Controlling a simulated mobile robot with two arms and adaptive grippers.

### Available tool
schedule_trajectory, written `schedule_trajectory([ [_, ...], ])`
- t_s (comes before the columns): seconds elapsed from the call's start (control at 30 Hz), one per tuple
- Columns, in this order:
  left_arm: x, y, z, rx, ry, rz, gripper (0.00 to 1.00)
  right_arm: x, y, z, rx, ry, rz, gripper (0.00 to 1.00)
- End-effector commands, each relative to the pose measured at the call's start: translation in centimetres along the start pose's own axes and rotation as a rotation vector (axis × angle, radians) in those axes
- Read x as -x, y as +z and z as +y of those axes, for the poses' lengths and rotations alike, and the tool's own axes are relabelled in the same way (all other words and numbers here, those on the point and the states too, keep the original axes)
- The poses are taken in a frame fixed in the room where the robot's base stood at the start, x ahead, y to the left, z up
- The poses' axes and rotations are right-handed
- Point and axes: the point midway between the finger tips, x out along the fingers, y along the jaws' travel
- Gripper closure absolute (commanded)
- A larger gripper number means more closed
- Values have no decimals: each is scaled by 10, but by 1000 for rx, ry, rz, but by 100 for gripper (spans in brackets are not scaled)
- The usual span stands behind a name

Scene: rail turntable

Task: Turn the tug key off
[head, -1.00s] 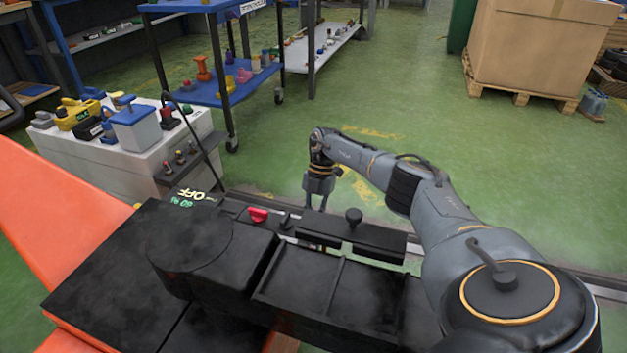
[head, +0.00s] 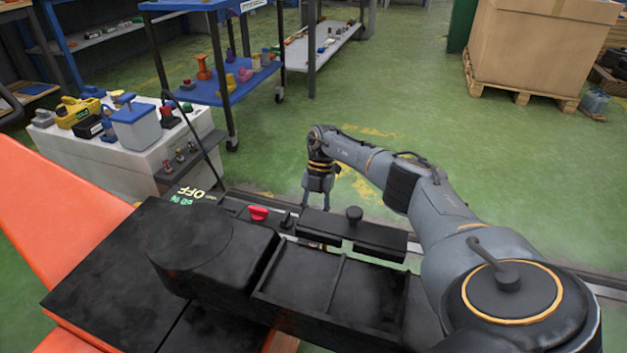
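A small red key or knob (head: 258,213) sits on the black tug console, left of a small black lever (head: 287,220). Its exact turn position is too small to tell. A display (head: 190,195) to its left reads "OFF" in yellowish letters, with a green percentage beside it. My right gripper (head: 317,205) points down behind the console, to the right of the red key and apart from it. Its two fingers are spread with nothing between them. My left gripper is not in view.
A black lidded bar with a knob (head: 354,214) and open trays (head: 300,275) lie on the console's right. A white cabinet (head: 130,165) with several items stands at left. A blue cart (head: 235,85) and a boxed pallet (head: 540,45) stand behind. Green floor between is clear.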

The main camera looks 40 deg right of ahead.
Motion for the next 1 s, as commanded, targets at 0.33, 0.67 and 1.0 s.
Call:
schedule_trajectory([
  [0.33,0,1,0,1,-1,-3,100,30,0,1,-1,3,-2,64],
  [0.67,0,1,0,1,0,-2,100,98,0,1,-1,3,-2,64],
  [1.0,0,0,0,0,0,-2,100,120,0,0,0,-1,0,64],
])
